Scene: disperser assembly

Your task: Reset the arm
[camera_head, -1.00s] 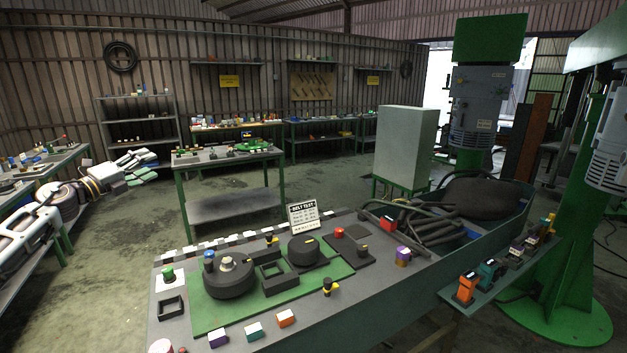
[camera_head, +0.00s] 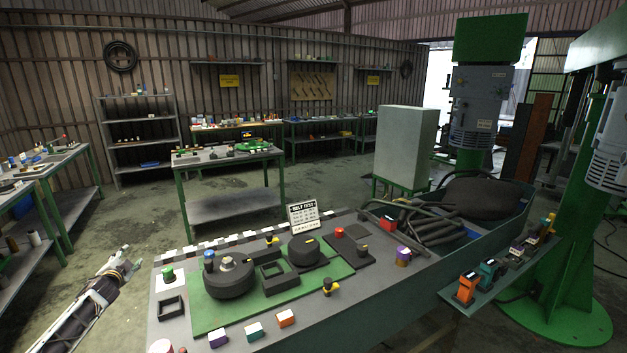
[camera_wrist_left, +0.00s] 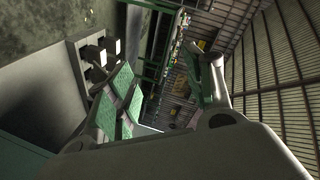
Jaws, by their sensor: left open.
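My left gripper (camera_head: 124,262) is low at the left of the head view, just left of the near table's left edge and apart from it. It is open and holds nothing visible. In the left wrist view its fingers (camera_wrist_left: 165,90) stand apart, with the floor, tables and ribbed wall beyond. My right gripper does not show in either view.
The near workbench (camera_head: 330,299) carries a green mat (camera_head: 205,315), dark round parts, small coloured blocks and a "BELT TEST" sign (camera_head: 303,214). A smaller table (camera_head: 230,205) stands behind it. Side tables (camera_head: 70,160) line the left. Open floor (camera_head: 130,215) lies between them.

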